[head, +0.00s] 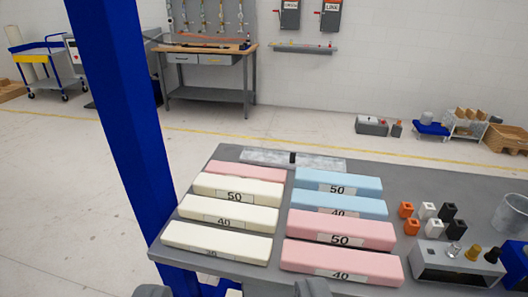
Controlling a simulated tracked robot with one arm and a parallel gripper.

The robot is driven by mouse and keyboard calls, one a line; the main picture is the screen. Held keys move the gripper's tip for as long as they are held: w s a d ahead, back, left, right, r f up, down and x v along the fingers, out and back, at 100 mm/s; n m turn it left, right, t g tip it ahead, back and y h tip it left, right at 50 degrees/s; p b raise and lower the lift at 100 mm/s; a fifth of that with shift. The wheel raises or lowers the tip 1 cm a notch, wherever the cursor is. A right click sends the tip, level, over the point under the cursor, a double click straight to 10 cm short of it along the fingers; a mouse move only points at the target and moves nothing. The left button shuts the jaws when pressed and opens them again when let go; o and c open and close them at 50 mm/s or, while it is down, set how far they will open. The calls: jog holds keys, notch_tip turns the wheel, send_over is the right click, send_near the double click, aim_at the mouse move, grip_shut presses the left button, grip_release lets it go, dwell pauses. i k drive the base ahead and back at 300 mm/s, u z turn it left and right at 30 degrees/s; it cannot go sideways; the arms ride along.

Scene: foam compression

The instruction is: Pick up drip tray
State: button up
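I cannot tell for sure which thing is the drip tray. A flat, long metallic piece (330,164) with a dark block at its middle lies along the back edge of the grey table (210,171). My gripper (232,291) shows only as two dark grey fingertips at the bottom edge. They are wide apart, with nothing seen held between them. It is at the near side of the table, in front of the foam blocks. The rest of the gripper is out of frame.
Cream (218,242), pink (342,260) and blue (338,183) foam blocks, labelled with numbers, fill the table's middle. Small cubes (406,210), a grey holder (450,265) and a clear container (512,214) stand at right. A blue post (118,100) rises at left. A workbench (205,70) stands behind.

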aim_at(284, 160)
jog(key=u, duration=0.15)
jog(key=i, duration=1.35)
jog(key=z, duration=0.4)
jog(key=i, duration=0.65)
jog(key=z, duration=0.25)
